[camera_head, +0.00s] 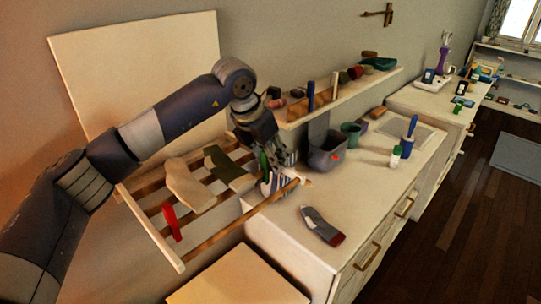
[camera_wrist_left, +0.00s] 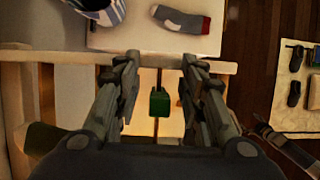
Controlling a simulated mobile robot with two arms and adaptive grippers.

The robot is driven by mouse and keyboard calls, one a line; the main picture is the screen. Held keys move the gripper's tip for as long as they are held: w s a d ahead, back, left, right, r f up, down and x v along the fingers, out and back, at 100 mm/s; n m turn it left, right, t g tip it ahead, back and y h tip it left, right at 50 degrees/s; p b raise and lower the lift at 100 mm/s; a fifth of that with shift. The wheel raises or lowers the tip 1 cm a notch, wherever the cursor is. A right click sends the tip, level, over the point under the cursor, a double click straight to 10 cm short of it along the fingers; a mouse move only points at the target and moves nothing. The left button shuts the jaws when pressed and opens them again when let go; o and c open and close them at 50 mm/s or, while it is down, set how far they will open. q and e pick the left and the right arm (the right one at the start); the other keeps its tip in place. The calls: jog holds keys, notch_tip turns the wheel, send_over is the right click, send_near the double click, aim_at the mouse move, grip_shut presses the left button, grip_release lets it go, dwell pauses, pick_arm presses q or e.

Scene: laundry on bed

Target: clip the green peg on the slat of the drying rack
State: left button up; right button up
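The green peg (camera_head: 264,162) stands roughly upright at the right end of the wooden drying rack (camera_head: 160,243). In the left wrist view the green peg (camera_wrist_left: 159,103) sits between the two fingers of my left gripper (camera_wrist_left: 159,68), with a gap on each side. My left gripper (camera_head: 277,158) is open and points down over the rack's right end. A rack rail (camera_wrist_left: 60,56) crosses beyond the peg in the wrist view. I cannot tell whether the peg grips a slat. My right gripper is not in view.
A beige sock (camera_head: 188,186) and a dark green sock (camera_head: 226,168) lie over the slats. A striped sock (camera_head: 276,184) is close to the gripper. A grey-red sock (camera_head: 322,226) lies on the dresser (camera_head: 290,236). A grey bin (camera_head: 325,155) stands behind, below a shelf (camera_head: 345,92).

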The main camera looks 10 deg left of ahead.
pick_arm(q)
jog(key=shift+r, duration=0.1)
jog(key=v, duration=1.1)
jog(key=shift+r, duration=0.35)
jog(key=shift+s, duration=0.2)
